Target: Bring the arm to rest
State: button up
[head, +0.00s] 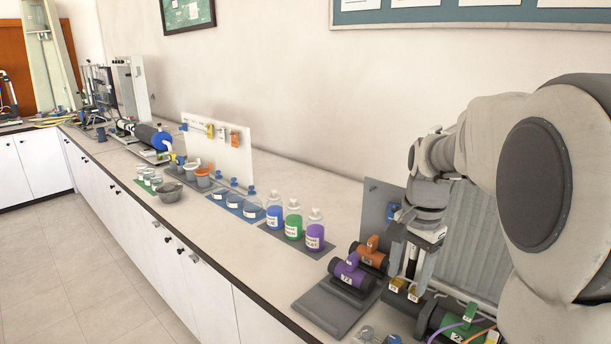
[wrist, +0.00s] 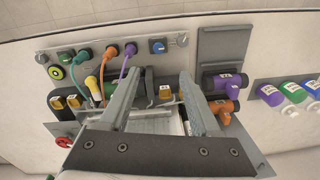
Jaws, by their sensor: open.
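My arm reaches in from the right side of the head view, and my gripper (head: 408,268) points down over the bench at the lower right. Its two fingers stand apart with nothing held between them. In the wrist view my gripper (wrist: 159,82) also shows open, its fingers above the manometer board equipment. Small yellow tags (head: 397,285) show right by the fingertips. Whether the fingers touch anything below cannot be told.
Blue, green and purple bottles (head: 293,221) stand left of the valve bodies. A grey upright panel (head: 379,205) stands close behind my gripper. The wrist view shows coloured hoses (wrist: 105,65) and a red handwheel (wrist: 64,142). Bare bench top lies along the wall.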

jog(key=s+a+r+n+t, duration=0.2)
jog(key=s+n, duration=0.3)
jog(key=s, duration=0.4)
jog(key=s+a+r+n+t, duration=0.2)
jog(key=s+a+n, duration=0.3)
jog(key=s, duration=0.4)
jog(key=shift+s+a+n+t, duration=0.3)
jog(key=shift+n+t, duration=0.2)
jog(key=shift+n, duration=0.1)
